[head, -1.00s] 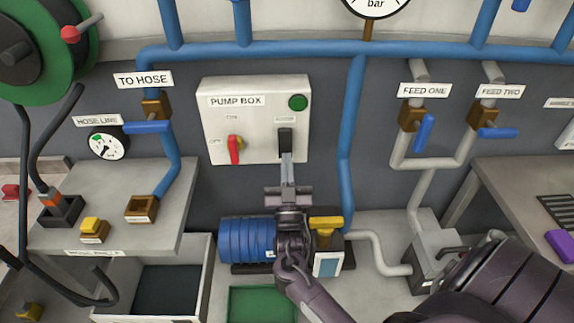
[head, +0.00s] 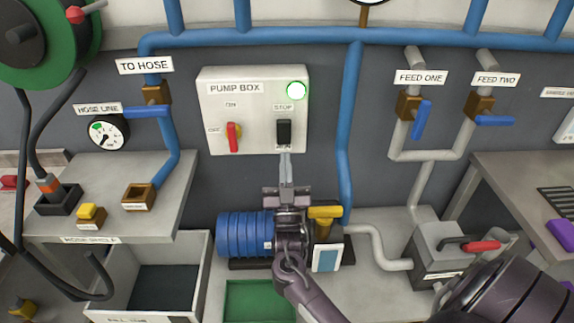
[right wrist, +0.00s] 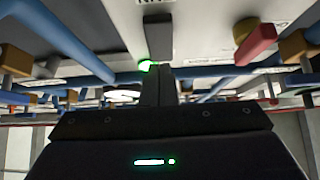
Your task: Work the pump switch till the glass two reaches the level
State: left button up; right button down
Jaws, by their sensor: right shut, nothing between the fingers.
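The pump box (head: 257,137) is a white panel on the grey wall in the head view. Its black rocker switch (head: 284,131) sits at the lower right under a STOP label, and its round lamp (head: 296,90) glows bright green. A red-handled knob (head: 233,138) sits at its left. My right gripper (head: 285,157) is shut and empty, its tips just below the switch. In the right wrist view the closed fingers (right wrist: 158,80) point toward the black switch (right wrist: 158,38), with a small gap showing. My left gripper is not in view, and no glass is clearly visible.
A blue pump motor (head: 243,235) with a yellow handle (head: 325,213) stands below the box. FEED ONE (head: 421,118) and FEED TWO (head: 494,121) blue valve handles are at the right. A grey shelf (head: 110,190) and hose reel (head: 38,38) are at the left.

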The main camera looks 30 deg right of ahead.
pick_arm(q)
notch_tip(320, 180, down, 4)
jog(key=b, duration=0.3)
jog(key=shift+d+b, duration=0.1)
jog(key=shift+b, duration=0.25)
pick_arm(e)
jog(key=s+a+f, duration=0.3)
jog(key=s+f, duration=0.1)
jog(key=f, duration=0.4)
jog(key=shift+s+f, duration=0.25)
jog(key=shift+s, duration=0.1)
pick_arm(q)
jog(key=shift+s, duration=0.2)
